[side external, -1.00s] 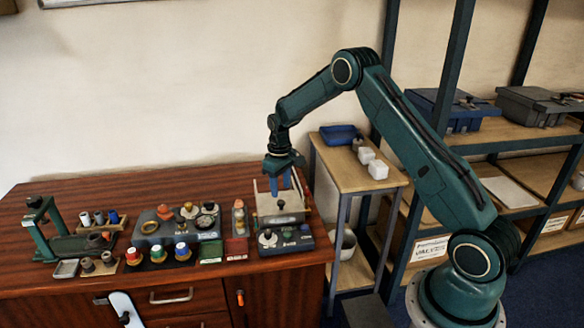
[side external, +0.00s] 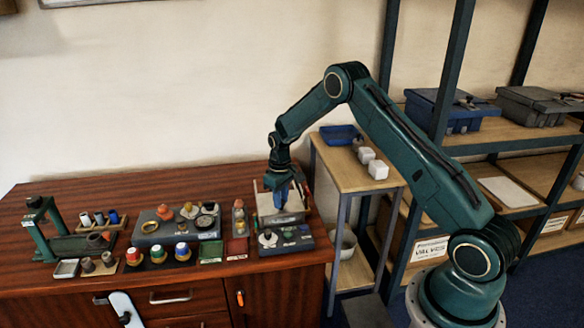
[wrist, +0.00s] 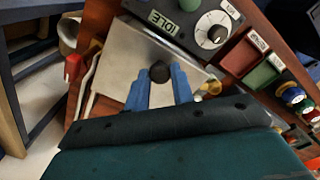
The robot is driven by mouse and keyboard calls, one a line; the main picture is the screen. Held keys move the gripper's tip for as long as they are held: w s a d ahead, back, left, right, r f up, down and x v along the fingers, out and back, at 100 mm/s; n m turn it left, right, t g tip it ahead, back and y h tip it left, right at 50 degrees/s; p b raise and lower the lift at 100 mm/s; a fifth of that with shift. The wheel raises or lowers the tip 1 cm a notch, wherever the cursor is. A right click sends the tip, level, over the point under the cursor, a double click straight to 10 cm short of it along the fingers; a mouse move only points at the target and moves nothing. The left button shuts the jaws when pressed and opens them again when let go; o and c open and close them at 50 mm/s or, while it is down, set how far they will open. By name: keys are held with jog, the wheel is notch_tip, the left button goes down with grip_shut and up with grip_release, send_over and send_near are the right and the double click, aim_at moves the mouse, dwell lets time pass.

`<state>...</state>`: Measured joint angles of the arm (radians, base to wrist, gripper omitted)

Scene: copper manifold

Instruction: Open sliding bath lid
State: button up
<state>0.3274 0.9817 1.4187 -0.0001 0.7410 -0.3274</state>
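The bath is a box at the right end of the bench, and its pale metal sliding lid (side external: 291,217) lies flat over it. The lid also fills the middle of the wrist view (wrist: 120,62), with a round black knob (wrist: 160,71) on it. My gripper (side external: 281,205) is low over the lid, pointing down. In the wrist view its two blue fingers (wrist: 160,70) stand apart, one on each side of the knob, with a narrow gap still showing. I cannot tell whether either finger touches the knob. The fingers hide the knob in the side view.
A control box with a dial (wrist: 217,34) and an IDLE label adjoins the bath's front. Red and green trays (side external: 222,249), spools and a parts block (side external: 180,223) lie left. A side table (side external: 390,180) with white blocks stands right. Bare bench lies behind.

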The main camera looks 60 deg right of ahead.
grip_shut()
jog(key=shift+w+d, duration=3.2)
jog(key=shift+w, duration=0.1)
jog(key=o, duration=0.9)
grip_release()
jog(key=shift+r, duration=0.1)
notch_tip(320, 180, up, 14)
jog(key=shift+f, duration=0.15)
